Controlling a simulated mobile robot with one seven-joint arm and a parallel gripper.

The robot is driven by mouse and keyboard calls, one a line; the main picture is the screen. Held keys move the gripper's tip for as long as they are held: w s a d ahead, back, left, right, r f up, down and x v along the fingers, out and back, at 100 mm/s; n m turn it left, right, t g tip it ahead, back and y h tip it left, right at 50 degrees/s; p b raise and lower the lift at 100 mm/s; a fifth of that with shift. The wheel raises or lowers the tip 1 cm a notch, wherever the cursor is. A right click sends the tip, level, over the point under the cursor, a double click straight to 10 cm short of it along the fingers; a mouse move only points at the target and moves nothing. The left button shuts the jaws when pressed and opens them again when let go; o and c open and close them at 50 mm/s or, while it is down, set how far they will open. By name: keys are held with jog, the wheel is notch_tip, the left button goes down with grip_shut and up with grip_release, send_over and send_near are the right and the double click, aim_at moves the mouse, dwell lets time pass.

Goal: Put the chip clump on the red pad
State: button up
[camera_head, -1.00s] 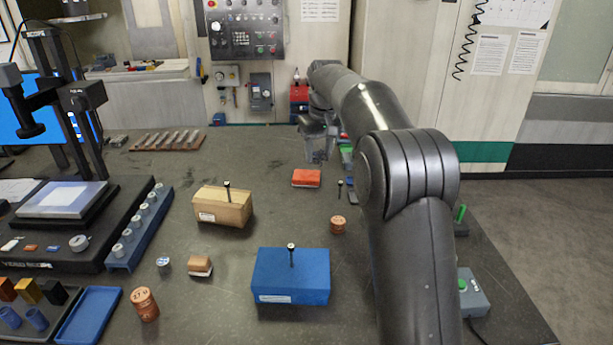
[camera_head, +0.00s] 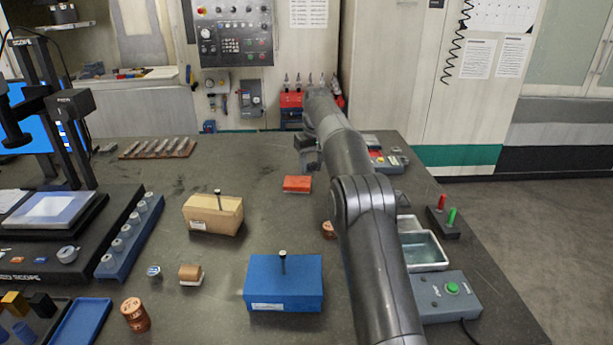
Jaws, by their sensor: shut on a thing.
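The red pad (camera_head: 297,185) is a small orange-red block lying flat on the dark table, near the middle of the view. My gripper (camera_head: 309,163) is just behind it and slightly to the right, small and partly hidden by my own arm. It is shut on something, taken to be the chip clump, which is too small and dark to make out. Whether the gripper is above the pad or beyond it is hard to tell.
A tan box (camera_head: 213,215) and a blue box (camera_head: 284,284), each with a knob on top, stand in front. A copper cylinder (camera_head: 327,230) is partly behind my arm. Metal trays (camera_head: 428,251) and a green-button box (camera_head: 446,297) are at right.

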aim_at(307, 175)
jog(key=shift+w+a+f, duration=0.35)
jog(key=shift+a+f, duration=0.1)
jog(key=shift+a, duration=0.25)
jog(key=shift+f, duration=2.05)
jog(key=o, duration=1)
jog(key=shift+f, duration=0.1)
jog(key=shift+c, duration=0.2)
jog(key=r, duration=0.3)
jog(key=s+r, duration=0.1)
jog(key=r, duration=0.7)
jog(key=shift+s+d+r, duration=0.15)
jog(key=shift+s+d, duration=0.05)
jog(key=shift+d, duration=0.05)
jog(key=shift+s+r, duration=0.15)
jog(key=shift+r, duration=0.2)
